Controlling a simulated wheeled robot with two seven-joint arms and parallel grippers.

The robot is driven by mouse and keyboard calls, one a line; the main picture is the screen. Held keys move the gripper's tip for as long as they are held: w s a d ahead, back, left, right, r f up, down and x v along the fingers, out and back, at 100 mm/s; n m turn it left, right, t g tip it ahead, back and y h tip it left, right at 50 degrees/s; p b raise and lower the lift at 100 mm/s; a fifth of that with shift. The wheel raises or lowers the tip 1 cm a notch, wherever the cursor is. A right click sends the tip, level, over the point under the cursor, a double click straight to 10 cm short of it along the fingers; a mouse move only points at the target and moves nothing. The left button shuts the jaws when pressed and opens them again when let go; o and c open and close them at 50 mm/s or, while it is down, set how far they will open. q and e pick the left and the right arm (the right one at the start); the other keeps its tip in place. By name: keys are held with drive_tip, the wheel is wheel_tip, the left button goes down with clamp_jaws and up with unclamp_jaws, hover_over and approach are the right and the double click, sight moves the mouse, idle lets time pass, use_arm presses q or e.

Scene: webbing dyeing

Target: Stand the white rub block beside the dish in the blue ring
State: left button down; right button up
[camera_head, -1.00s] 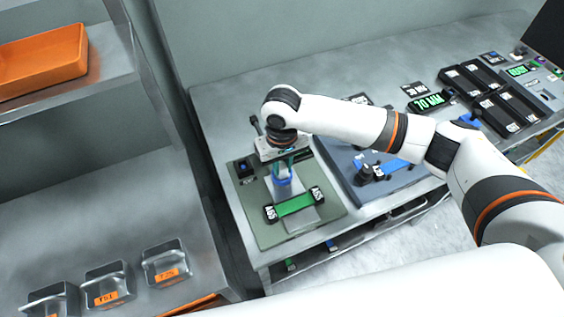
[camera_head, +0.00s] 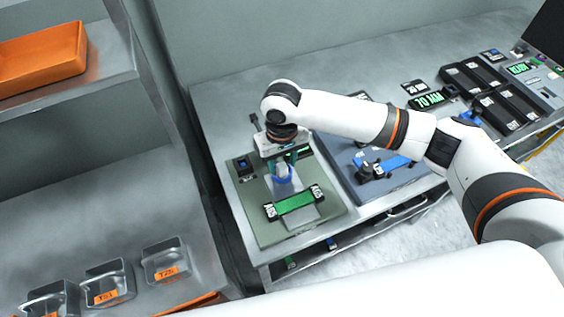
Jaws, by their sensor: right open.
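My right gripper (camera_head: 284,160) hangs over the green mat with its two teal fingers apart, one on each side, just above the blue ring (camera_head: 284,181). The ring sits on a grey strip in the middle of the mat. A small pale shape shows at the ring between the fingers. It may be the white rub block, but it is too small and too covered by the fingers to tell whether it stands upright. I cannot make out the dish clearly. My left gripper is not in view.
A green band with black end blocks (camera_head: 295,203) lies in front of the ring on the green mat (camera_head: 254,209). A small black box (camera_head: 243,167) is at the mat's left. A blue-grey mat with dark fixtures (camera_head: 372,170) lies to the right.

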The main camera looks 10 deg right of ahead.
sight(282, 166)
wheel_tip(282, 166, up, 11)
drive_tip(key=b, duration=0.1)
drive_tip(key=shift+b, duration=0.35)
idle(0.3)
